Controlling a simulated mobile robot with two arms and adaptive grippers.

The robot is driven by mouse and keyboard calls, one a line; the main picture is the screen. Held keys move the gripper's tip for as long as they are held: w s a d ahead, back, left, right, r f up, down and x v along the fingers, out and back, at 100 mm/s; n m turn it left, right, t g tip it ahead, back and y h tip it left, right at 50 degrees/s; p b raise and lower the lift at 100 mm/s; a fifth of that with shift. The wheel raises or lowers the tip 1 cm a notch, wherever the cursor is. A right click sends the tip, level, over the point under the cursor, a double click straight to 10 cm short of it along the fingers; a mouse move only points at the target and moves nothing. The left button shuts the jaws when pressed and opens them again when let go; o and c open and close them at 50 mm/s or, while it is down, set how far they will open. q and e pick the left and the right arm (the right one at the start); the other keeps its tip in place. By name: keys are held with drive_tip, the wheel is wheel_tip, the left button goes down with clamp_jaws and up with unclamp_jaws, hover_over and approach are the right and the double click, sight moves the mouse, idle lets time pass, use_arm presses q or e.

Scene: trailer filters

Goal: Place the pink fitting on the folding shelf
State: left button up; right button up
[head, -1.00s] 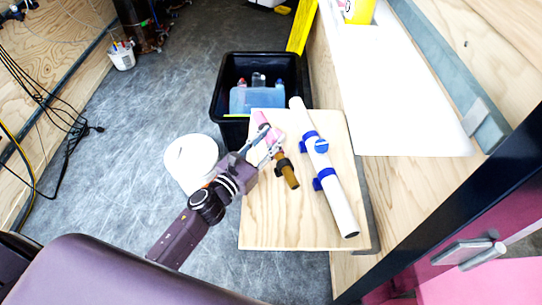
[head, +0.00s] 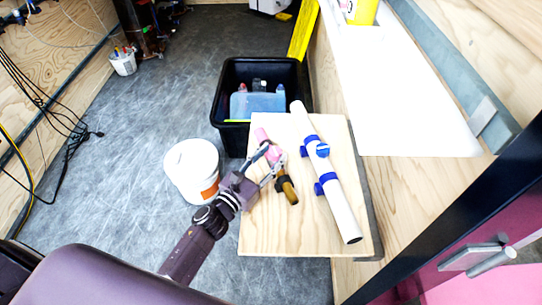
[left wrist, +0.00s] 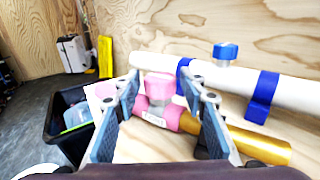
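The pink fitting (head: 273,152) has a pink body and a gold-brown tube end with a dark clamp. It appears to lie on the light wooden folding shelf (head: 265,232), left of a white pipe. My left gripper (head: 271,164) is over its middle. In the left wrist view the two fingers (left wrist: 158,98) stand apart on either side of the pink branch (left wrist: 160,86), with small gaps beside it. The gold tube (left wrist: 258,146) passes beyond the right finger. The fingers hide part of the fitting. My right gripper is in neither view.
The white pipe (head: 340,208) with blue clamps and a blue knob lies along the shelf's right side. A black bin (head: 232,136) stands behind the shelf. A white bucket (head: 192,168) stands on the floor to the left. The shelf's front is clear.

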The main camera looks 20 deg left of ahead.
use_arm(q)
drive_tip(key=shift+o, duration=0.7)
drive_tip(key=shift+r, duration=0.1)
drive_tip(key=shift+r, duration=0.15)
drive_tip(key=v, duration=1.2)
